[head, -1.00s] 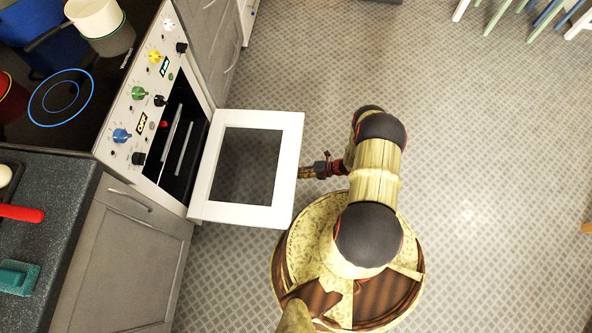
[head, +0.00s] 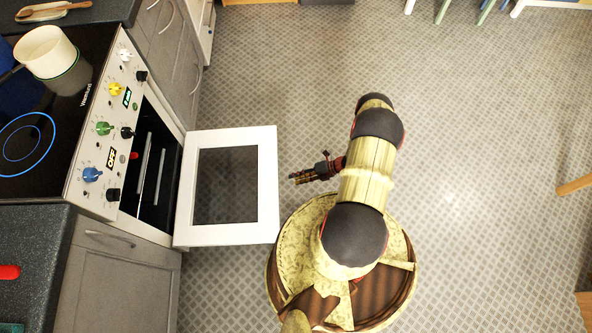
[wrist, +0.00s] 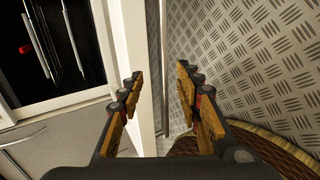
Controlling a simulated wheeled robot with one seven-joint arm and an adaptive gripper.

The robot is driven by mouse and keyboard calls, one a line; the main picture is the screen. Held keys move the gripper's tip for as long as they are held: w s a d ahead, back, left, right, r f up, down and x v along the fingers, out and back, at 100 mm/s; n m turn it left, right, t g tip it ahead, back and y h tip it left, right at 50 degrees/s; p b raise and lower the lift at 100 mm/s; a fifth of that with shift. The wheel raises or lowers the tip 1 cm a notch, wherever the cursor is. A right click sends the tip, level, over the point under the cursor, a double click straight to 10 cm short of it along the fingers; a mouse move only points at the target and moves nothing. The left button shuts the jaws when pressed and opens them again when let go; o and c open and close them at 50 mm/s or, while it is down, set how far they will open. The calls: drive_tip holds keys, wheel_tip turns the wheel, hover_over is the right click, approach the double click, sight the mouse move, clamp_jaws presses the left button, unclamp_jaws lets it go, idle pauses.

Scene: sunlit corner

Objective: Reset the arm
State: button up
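My gripper (head: 304,176) is just right of the open oven door (head: 267,190) in the head view, with a small gap of floor between its tips and the door's edge. In the wrist view my gripper (wrist: 160,92) has its two wood-coloured fingers apart, with nothing held between them. The white door edge (wrist: 133,40) shows beyond and between the fingers. My arm bends above my round base.
The oven (head: 150,165) stands open at the left, with coloured knobs on its panel. A white pot (head: 45,52) is on the cooktop. A grey cabinet (head: 115,275) stands below the counter. Patterned floor (head: 480,150) is clear to the right; chair legs (head: 440,10) are at the top.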

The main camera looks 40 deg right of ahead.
idle(0.4)
drive_tip(key=s+a+r+n+g+y, duration=0.25)
drive_tip(key=s+a+r+n, duration=0.2)
drive_tip(key=s+n, duration=0.35)
drive_tip(key=w+d+r+n+g+h+p, duration=0.1)
drive_tip(key=w+d+r+n+g+h, duration=0.2)
drive_tip(key=r+n, duration=1.2)
drive_tip(key=w+d+r+n+g+h+p, duration=0.1)
drive_tip(key=r+n+g+h+p, duration=0.4)
drive_tip(key=r, duration=1.8)
drive_tip(key=s+a+r+n+t+h, duration=0.1)
drive_tip(key=a+r+n, duration=0.4)
drive_tip(key=r, duration=0.8)
drive_tip(key=s+a+r+n+t+h, duration=0.1)
drive_tip(key=s+a+r+n+t, duration=0.2)
drive_tip(key=r, duration=1.1)
drive_tip(key=s+a+r+n+t+h+p, duration=0.1)
drive_tip(key=a+r+n+t, duration=0.4)
drive_tip(key=r, duration=0.9)
drive_tip(key=s+a+n+h, duration=0.1)
drive_tip(key=a+n, duration=0.1)
drive_tip(key=a, duration=0.1)
drive_tip(key=shift+s+a, duration=0.3)
drive_tip(key=shift+s, duration=0.1)
